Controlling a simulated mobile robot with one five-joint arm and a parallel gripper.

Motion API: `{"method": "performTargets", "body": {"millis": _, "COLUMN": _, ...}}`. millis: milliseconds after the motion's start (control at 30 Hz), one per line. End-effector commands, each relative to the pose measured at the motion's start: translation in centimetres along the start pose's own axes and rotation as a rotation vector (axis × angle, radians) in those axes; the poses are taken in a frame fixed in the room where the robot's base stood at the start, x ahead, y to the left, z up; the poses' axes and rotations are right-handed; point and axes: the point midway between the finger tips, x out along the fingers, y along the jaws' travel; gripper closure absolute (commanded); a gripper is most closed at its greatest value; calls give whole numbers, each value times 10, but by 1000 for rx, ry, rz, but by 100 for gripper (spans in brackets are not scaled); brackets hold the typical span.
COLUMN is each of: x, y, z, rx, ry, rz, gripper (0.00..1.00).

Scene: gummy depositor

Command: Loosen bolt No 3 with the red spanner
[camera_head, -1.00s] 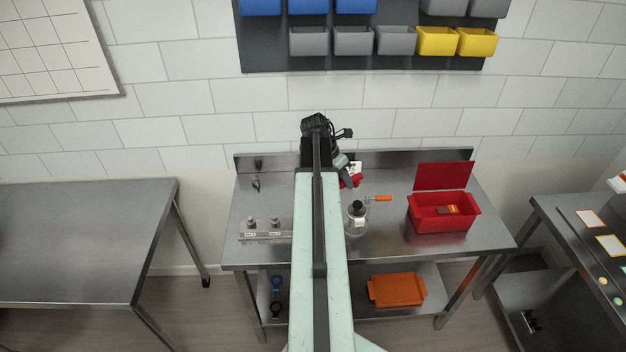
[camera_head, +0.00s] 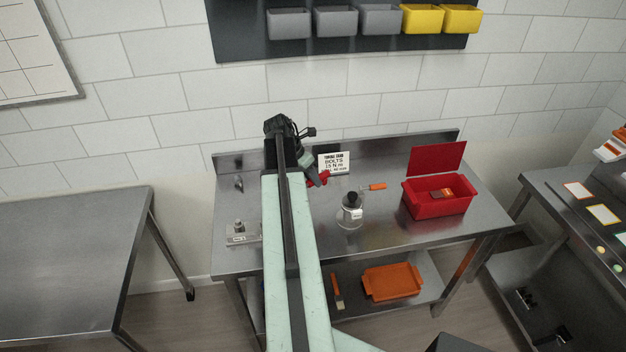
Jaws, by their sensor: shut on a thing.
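My gripper (camera_head: 309,173) is at the end of my arm, above the back part of the middle steel table. It is shut on a red thing (camera_head: 321,180), which looks like the red spanner; only a short piece of it shows. A pale metal strip (camera_head: 248,240) lies at the table's left front. One upright bolt (camera_head: 239,226) shows on it, with a small white label in front that I cannot read. My arm hides the strip's right part, and I cannot tell which bolt is No 3. The gripper is apart from the strip, behind it and to the right.
A torque card (camera_head: 333,160) stands at the back. A clear vessel with a black top (camera_head: 350,212) and an orange-handled tool (camera_head: 377,187) are right of my arm. An open red box (camera_head: 440,205) stands further right. An orange tray (camera_head: 392,282) is on the lower shelf.

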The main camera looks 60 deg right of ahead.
Motion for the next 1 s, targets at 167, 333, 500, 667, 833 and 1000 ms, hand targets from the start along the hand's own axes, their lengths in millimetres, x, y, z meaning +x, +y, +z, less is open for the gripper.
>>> {"method": "performTargets", "body": {"millis": 167, "x": 9, "y": 2, "z": -4, "rx": 0, "ry": 0, "rz": 0, "gripper": 100}}
{"method": "performTargets", "body": {"millis": 333, "x": 26, "y": 5, "z": -10, "rx": 1, "ry": 0, "rz": -1, "gripper": 100}}
{"method": "performTargets", "body": {"millis": 500, "x": 40, "y": 8, "z": -16, "rx": 1, "ry": 0, "rz": -1, "gripper": 100}}
{"method": "performTargets", "body": {"millis": 667, "x": 41, "y": 8, "z": -16, "rx": 1, "ry": 0, "rz": -1, "gripper": 100}}
{"method": "performTargets", "body": {"millis": 833, "x": 40, "y": 8, "z": -15, "rx": 1, "ry": 0, "rz": -1, "gripper": 100}}
{"method": "performTargets", "body": {"millis": 1000, "x": 40, "y": 8, "z": -16, "rx": 1, "ry": 0, "rz": -1, "gripper": 100}}
